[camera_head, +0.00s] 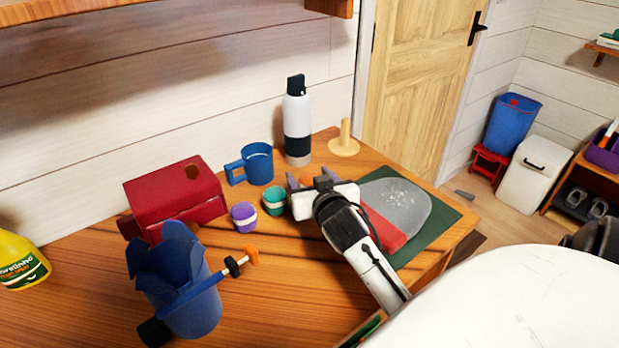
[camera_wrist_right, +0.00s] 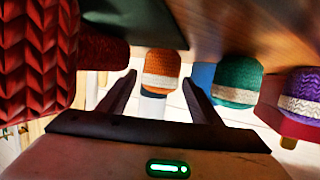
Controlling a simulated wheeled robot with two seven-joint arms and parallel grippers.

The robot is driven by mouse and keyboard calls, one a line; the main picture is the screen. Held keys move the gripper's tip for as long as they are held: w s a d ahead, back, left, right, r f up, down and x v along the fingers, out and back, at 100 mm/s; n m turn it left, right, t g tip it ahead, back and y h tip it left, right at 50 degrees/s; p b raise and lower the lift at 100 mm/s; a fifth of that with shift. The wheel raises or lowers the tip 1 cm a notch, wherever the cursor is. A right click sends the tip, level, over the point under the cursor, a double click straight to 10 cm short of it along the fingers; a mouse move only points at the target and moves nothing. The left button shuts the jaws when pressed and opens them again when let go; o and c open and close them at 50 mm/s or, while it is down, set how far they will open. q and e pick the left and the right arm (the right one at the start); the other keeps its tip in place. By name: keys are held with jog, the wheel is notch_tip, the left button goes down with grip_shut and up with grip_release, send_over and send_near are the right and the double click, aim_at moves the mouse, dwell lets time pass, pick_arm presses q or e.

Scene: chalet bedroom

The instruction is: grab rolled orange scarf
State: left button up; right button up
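The rolled orange scarf (camera_wrist_right: 162,72), with a pale band, shows in the right wrist view between and beyond the fingertips of my right gripper (camera_wrist_right: 158,82). The fingers are apart, with gaps on both sides of the roll, so the gripper is open. My left gripper is not in view.
Red knitted cloth (camera_head: 386,232) and a grey rounded piece (camera_head: 397,204) lie on a green mat (camera_head: 440,222). A blue mug (camera_head: 257,164), bottle (camera_head: 297,125) and wooden peg stand (camera_head: 344,145) are behind. A red box (camera_head: 175,197) and blue pot (camera_head: 190,305) stand left.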

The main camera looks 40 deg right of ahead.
jog(key=c, duration=1)
